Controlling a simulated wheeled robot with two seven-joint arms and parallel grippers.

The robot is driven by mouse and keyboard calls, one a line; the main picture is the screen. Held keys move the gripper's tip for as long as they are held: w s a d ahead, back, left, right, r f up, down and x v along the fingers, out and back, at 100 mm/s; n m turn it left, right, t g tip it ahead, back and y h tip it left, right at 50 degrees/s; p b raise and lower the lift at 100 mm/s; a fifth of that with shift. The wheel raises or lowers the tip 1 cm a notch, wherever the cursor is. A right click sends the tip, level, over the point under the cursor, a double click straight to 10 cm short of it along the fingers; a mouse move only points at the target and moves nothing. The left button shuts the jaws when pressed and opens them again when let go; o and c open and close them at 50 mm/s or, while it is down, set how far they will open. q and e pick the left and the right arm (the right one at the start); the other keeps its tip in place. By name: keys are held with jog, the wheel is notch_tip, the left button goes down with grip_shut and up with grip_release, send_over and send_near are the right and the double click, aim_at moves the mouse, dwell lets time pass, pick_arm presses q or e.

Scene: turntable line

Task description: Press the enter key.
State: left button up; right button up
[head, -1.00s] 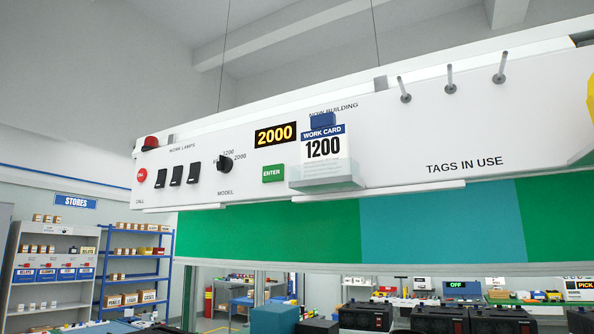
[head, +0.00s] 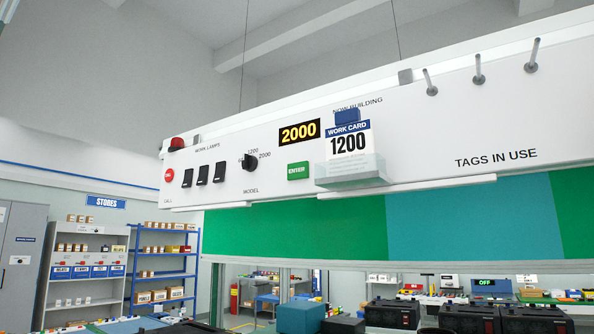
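The green ENTER key (head: 298,171) is on the white overhead panel (head: 420,165), below the display (head: 299,131) that reads 2000. The black model knob (head: 249,161) is left of the key, with 1200 and 2000 marked around it. A work card (head: 348,145) reading 1200 stands in a clear holder (head: 352,175) just right of the key. Neither of my grippers shows in the head view.
Three black lamp switches (head: 203,174) and a red call button (head: 169,175) are at the panel's left end. Several metal pegs (head: 478,70) stick out at the right. Green and teal boards (head: 300,230) hang below. Shelves (head: 165,265) stand at the back left.

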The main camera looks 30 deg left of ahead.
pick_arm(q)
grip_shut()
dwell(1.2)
